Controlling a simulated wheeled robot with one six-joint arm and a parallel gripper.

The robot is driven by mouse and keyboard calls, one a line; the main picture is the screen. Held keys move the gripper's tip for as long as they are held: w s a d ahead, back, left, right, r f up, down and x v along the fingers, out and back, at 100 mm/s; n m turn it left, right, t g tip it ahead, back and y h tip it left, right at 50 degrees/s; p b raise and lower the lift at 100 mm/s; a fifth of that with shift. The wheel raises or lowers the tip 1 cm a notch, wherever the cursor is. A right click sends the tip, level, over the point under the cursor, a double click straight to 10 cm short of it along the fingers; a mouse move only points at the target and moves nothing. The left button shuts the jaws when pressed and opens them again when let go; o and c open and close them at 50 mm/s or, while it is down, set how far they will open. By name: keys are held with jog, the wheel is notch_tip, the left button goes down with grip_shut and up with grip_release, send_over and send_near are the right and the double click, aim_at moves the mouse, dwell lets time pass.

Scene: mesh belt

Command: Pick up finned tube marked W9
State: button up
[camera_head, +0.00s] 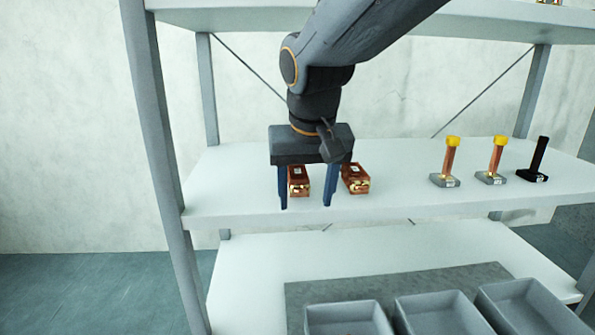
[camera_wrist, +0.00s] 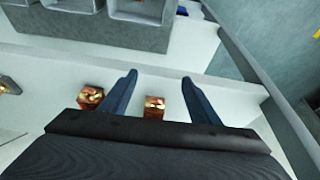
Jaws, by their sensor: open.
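My gripper (camera_head: 305,205) is open over the middle shelf, its two blue fingers pointing down; it also shows in the wrist view (camera_wrist: 159,76). A copper-coloured boxy piece (camera_head: 299,183) with a white label stands between or just behind the fingers; it also shows between them in the wrist view (camera_wrist: 154,108). A second copper piece (camera_head: 356,180) lies just right of the fingers in the head view, and left of them in the wrist view (camera_wrist: 90,96). The labels are too small to read, so I cannot tell which is W9. The gripper holds nothing.
Grey bins (camera_head: 437,312) sit on the lower shelf. A grey upright (camera_head: 160,140) stands to the left.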

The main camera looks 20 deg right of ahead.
notch_tip(320, 180, up, 3)
jog(key=p, duration=0.4)
send_near(298, 172)
jog(key=x, duration=0.5)
jog(key=shift+w+f, duration=0.15)
jog(key=shift+w, duration=0.05)
jog(key=shift+p+x, duration=0.55)
jog(key=shift+x, duration=1.95)
jog(key=shift+f, duration=0.25)
jog(key=c, duration=1.3)
jog(key=shift+t, duration=0.3)
jog(key=shift+c, duration=0.4)
jog(key=shift+r, duration=0.15)
